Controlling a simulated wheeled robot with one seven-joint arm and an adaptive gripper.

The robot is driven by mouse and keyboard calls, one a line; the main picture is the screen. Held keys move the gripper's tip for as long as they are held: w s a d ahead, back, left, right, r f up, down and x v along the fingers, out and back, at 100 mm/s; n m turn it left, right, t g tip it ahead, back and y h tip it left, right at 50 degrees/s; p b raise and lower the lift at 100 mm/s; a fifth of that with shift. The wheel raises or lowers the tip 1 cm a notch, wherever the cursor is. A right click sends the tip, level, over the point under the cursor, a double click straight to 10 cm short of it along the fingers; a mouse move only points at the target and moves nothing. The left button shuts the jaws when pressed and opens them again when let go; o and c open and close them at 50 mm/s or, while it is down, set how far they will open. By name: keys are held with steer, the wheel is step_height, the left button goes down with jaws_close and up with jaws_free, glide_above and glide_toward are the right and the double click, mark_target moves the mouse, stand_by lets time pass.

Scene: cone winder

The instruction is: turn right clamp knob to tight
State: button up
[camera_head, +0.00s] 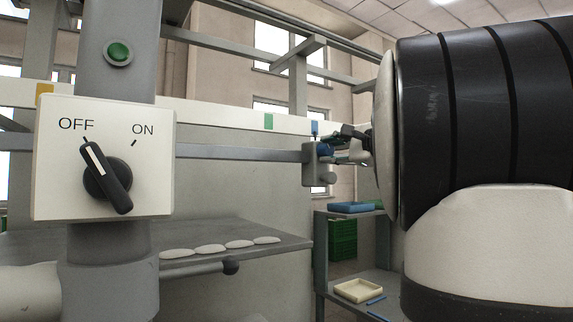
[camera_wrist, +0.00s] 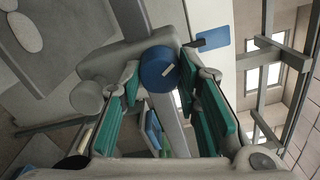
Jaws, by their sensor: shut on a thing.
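In the head view the knob (camera_head: 322,149) shows small at the block's upper right. My gripper (camera_wrist: 160,72) has green-padded fingers, one on each side of the knob, and is shut on it. In the head view my gripper (camera_head: 338,147) reaches the knob from the right, partly hidden behind my large arm link. No tight mark is readable.
A white OFF/ON switch box (camera_head: 104,158) with a black handle toward OFF is at the left. A grey shelf (camera_head: 215,250) holds several pale oval pieces. A blue label (camera_wrist: 212,40) is beside the knob. A rack with a cream tray (camera_head: 358,291) stands below right.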

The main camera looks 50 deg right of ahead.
steer(key=shift+n+b, duration=0.55)
steer(key=shift+n, duration=0.35)
steer(key=o, duration=1.2)
steer(key=v, duration=1.2)
steer(key=shift+s, duration=0.1)
